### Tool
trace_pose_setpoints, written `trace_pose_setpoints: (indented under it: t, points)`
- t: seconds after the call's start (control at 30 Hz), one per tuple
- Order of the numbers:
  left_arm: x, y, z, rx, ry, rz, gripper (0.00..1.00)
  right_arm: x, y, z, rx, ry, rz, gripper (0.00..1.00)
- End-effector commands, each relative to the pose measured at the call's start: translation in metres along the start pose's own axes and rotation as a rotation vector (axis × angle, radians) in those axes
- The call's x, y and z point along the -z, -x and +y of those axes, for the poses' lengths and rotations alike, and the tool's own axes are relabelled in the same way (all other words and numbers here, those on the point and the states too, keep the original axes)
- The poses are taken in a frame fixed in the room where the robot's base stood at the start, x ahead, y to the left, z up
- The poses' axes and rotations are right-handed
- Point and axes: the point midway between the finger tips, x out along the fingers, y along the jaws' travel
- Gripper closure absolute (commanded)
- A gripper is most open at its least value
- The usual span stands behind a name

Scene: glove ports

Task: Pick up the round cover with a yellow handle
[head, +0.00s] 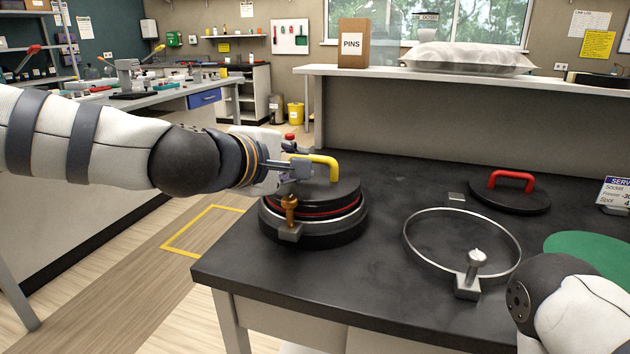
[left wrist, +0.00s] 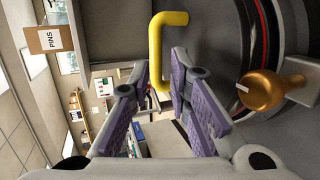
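The round black cover (head: 326,191) has a yellow handle (head: 322,164) on top. It rests on a dark round port base (head: 335,233) with a red ring between them. A copper-coloured knob clamp (head: 290,215) stands at the base's front; it also shows in the left wrist view (left wrist: 272,90). My left gripper (head: 300,168) is at the handle's left end. In the left wrist view, its fingers (left wrist: 160,75) are apart, one on each side of the yellow handle (left wrist: 156,50), with a gap visible on the right side. My right gripper is out of view; only my right arm shows, lower right.
A second black cover with a red handle (head: 511,183) lies at the back right. An empty metal ring (head: 407,244) with a silver clamp (head: 468,284) is right of the port. A green disc (head: 590,250) lies further right. A raised shelf (head: 385,73) stands behind.

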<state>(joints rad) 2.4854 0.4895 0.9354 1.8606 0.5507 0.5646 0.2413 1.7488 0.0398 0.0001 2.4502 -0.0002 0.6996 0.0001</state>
Motion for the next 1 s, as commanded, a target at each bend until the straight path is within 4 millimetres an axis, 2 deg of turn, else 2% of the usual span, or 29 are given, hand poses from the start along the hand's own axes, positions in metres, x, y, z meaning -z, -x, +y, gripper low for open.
trace_pose_setpoints:
  t: [0.3, 0.37, 0.57, 0.67, 1.0]
  points:
    - [-0.002, -0.052, 0.0, 0.001, 0.0, 0.0, 0.82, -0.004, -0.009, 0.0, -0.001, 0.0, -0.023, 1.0]
    - [-0.003, -0.057, 0.001, 0.0, -0.001, 0.0, 0.82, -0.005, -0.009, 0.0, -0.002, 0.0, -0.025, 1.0]
    - [-0.003, -0.058, 0.004, -0.004, -0.003, 0.0, 0.82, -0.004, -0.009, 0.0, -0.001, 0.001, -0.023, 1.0]
    - [-0.003, -0.058, 0.004, -0.004, -0.003, 0.0, 1.0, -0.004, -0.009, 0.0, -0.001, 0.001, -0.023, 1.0]
    - [-0.002, -0.057, 0.005, -0.005, -0.004, 0.001, 1.0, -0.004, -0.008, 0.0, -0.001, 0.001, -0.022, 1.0]
